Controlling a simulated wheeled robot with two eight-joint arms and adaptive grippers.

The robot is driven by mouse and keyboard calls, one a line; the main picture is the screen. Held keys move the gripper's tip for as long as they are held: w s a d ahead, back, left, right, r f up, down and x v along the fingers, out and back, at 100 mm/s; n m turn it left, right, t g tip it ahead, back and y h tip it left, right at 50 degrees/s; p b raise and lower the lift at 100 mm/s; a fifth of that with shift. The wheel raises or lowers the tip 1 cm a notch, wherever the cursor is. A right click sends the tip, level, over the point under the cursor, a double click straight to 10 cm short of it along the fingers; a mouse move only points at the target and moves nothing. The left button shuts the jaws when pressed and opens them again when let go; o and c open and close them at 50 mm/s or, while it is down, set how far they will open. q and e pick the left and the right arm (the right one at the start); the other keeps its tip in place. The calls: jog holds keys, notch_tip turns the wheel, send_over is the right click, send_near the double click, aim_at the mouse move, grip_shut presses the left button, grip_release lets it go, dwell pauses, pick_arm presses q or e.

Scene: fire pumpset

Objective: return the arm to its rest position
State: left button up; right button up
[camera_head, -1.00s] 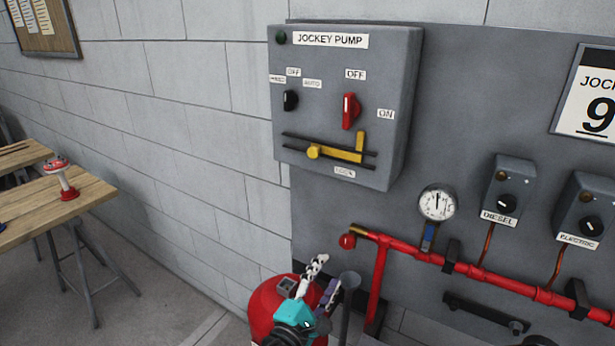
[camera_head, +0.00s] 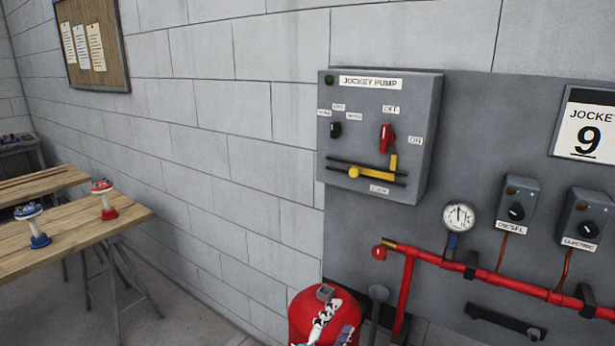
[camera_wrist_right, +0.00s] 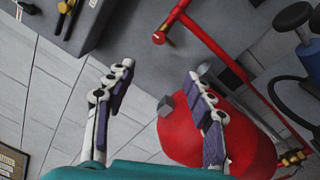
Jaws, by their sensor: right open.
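My right gripper (camera_head: 333,326) shows at the bottom edge of the head view, in front of the red tank (camera_head: 307,308); most of it is cut off. In the right wrist view my right gripper (camera_wrist_right: 160,105) is open, with its two fingers wide apart and nothing between them. The red tank (camera_wrist_right: 180,140) is behind the fingers there, and I cannot tell how far off. My left gripper is not in view.
The jockey pump box (camera_head: 375,135) is on the wall panel above. A red pipe (camera_head: 480,274) and a gauge (camera_head: 458,217) are at the right. A wooden table (camera_head: 85,233) with a red-based stand (camera_head: 106,205) and a blue-based stand (camera_head: 37,228) is at the left.

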jog(key=s+d+f+m+g+y, duration=0.2)
jog(key=s+d+f+m+g, duration=0.15)
jog(key=d, duration=0.35)
jog(key=s+d+f+m+g+y, duration=0.1)
jog(key=s+d+f+m+g, duration=0.1)
jog(key=d+f+m+g, duration=0.3)
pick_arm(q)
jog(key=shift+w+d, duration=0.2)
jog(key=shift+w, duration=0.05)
pick_arm(e)
jog(key=s+f+m+y, duration=0.1)
jog(key=s+m+y, duration=0.5)
jog(key=s+m, duration=0.2)
jog(key=shift+s+a+f, duration=0.2)
jog(key=shift+s+f, duration=0.1)
jog(key=shift+s, duration=0.6)
jog(key=shift+c, duration=0.2)
